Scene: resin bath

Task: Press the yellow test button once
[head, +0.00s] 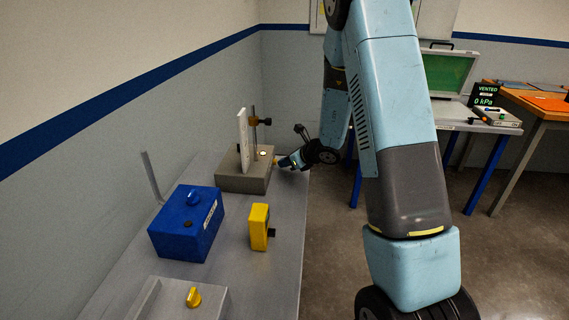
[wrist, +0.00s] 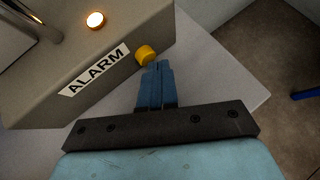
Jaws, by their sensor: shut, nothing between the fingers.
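The yellow test button (wrist: 146,55) sticks out from the front face of a grey box (wrist: 60,100) next to an "ALARM" label (wrist: 95,70) in the wrist view. My gripper (wrist: 157,66) is shut and empty, its blue fingertips right beside the button. I cannot tell whether they touch it. A round lamp (wrist: 95,19) on top of the box glows orange-white. In the head view the grey box (head: 243,180) stands at the far end of the bench, with my gripper (head: 281,163) at its right side. The button there is small and mostly hidden by the fingers.
Open floor lies right of the bench.

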